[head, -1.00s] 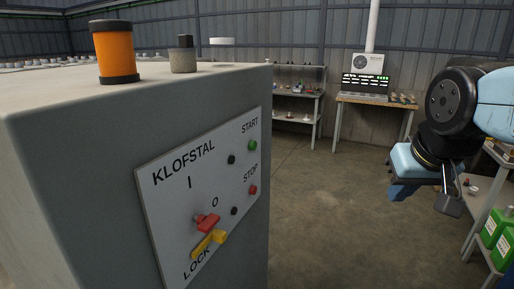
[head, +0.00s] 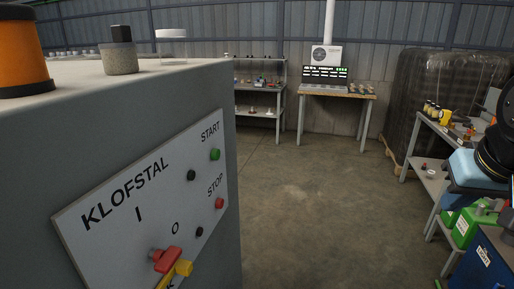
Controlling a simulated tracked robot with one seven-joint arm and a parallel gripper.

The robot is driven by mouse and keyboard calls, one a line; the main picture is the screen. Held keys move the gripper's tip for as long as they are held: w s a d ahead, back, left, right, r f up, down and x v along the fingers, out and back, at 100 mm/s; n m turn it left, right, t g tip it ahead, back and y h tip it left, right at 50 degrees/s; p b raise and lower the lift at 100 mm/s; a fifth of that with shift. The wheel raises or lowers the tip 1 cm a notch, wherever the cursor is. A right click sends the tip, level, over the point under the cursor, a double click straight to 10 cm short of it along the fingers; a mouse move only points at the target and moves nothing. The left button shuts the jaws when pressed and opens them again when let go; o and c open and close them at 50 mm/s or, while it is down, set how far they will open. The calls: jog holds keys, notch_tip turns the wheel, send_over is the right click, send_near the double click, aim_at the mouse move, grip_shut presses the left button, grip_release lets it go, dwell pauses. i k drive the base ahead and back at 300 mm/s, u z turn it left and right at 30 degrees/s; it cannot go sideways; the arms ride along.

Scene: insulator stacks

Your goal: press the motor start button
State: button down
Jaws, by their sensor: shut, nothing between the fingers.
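The grey control cabinet (head: 120,120) fills the left of the head view. Its white KLOFSTAL panel (head: 100,240) faces right and towards me. The green button (head: 215,154) sits below the word START near the panel's upper right corner. The red button (head: 219,203) sits below the word STOP, under the green one. My arm shows only in part at the right edge, well apart from the panel. My gripper's fingers are outside the picture.
A red switch handle (head: 167,260) and a yellow lock piece (head: 180,270) stick out low on the panel. Shelving (head: 430,165) and green containers (head: 465,225) stand at the right. A workbench (head: 335,93) stands at the back. The middle floor (head: 310,200) is open.

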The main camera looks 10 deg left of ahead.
aim_at(215, 153)
jog(key=z, duration=0.65)
jog(key=k, duration=2.1)
jog(key=u, duration=0.95)
jog(key=i, duration=1)
